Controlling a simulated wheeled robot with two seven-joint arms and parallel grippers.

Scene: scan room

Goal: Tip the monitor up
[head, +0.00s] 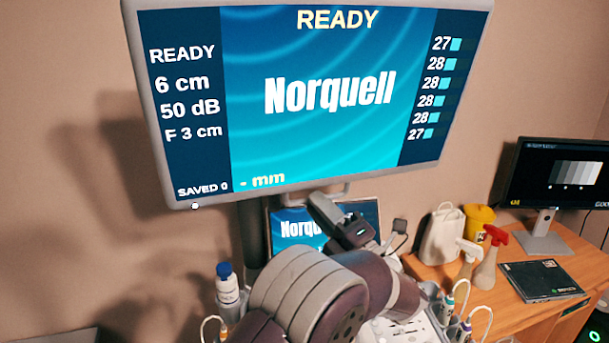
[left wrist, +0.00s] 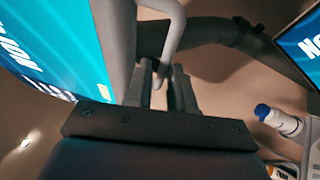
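The monitor (head: 320,95) is a large light-framed screen, lit blue with "Norquell" and "READY", high in the middle of the head view. The monitor's edge (left wrist: 113,40) stands to the left there. My right gripper is not in view.
A smaller "Norquell" screen (head: 292,228) sits behind my left arm. A blue-capped bottle (head: 228,285) stands left of the arm. Spray bottles (head: 487,262), a yellow container (head: 478,220) and a second monitor (head: 560,175) stand on the wooden desk (head: 520,315) at right.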

